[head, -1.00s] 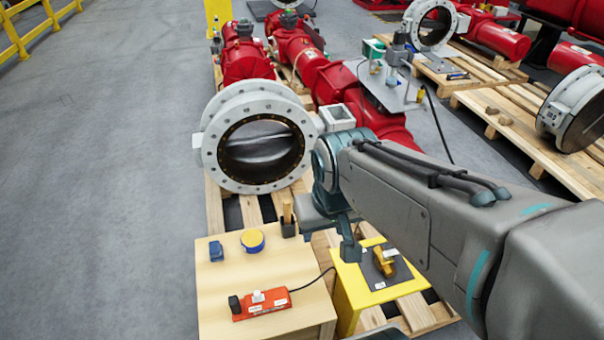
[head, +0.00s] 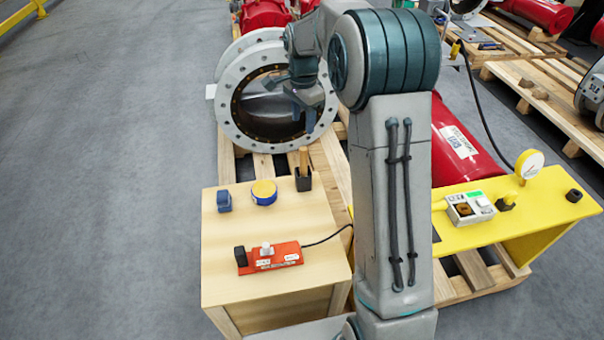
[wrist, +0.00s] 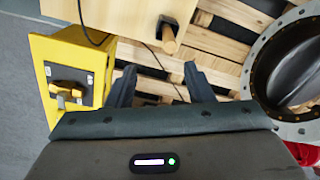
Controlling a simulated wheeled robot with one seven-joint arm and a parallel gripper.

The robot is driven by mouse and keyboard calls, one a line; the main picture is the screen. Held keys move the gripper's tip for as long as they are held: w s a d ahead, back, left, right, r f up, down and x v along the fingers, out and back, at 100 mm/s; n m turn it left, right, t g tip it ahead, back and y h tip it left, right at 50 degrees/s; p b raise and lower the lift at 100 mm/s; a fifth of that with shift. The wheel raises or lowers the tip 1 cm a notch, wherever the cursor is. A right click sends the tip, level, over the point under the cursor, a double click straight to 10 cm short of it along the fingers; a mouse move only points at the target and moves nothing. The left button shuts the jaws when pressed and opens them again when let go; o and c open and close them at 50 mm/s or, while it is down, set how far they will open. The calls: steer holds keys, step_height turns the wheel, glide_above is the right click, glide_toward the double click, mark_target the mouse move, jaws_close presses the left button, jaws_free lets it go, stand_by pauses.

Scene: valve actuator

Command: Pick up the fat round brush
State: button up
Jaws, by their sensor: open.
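What looks like the fat round brush, a wooden handle above a dark block-like base (head: 303,168), stands upright at the back right corner of the light wooden table (head: 230,240). In the wrist view its wooden handle (wrist: 168,42) shows beyond the fingertips, slightly right of centre. Whether the dark part is bristles or a holder is unclear. My gripper (wrist: 160,75) is open and empty, apart from the brush. In the head view my gripper (head: 308,96) is in front of the valve opening, above and behind the brush, partly hidden by my arm.
A blue-and-yellow round tin (head: 264,192), a small blue item (head: 224,201) and a red box with a cable (head: 270,258) are on the table. The flanged valve (head: 232,120) stands close behind. A yellow stand (head: 520,215) is at right. Grey floor at left is clear.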

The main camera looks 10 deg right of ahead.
steer(key=m, duration=0.2)
glide_above(304, 159)
steer(key=w, duration=0.2)
steer(key=f, duration=0.4)
steer(key=shift+s+a+f+b, duration=0.1)
steer(key=shift+s+a+b, duration=0.15)
steer(key=shift+a+b, duration=0.15)
step_height(304, 159, down, 7)
steer(key=shift+d+f+b, duration=0.1)
steer(key=shift+b, duration=0.45)
steer(key=shift+s+d+f+b, duration=0.1)
steer(key=shift+f+b, duration=0.1)
steer(key=shift+f, duration=0.85)
steer(key=shift+d+f+b, duration=0.15)
steer(key=shift+f, duration=0.85)
steer(key=shift+s+d+f+b, duration=0.1)
steer(key=shift+f+b, duration=0.1)
steer(key=shift+f, duration=0.85)
jaws_close()
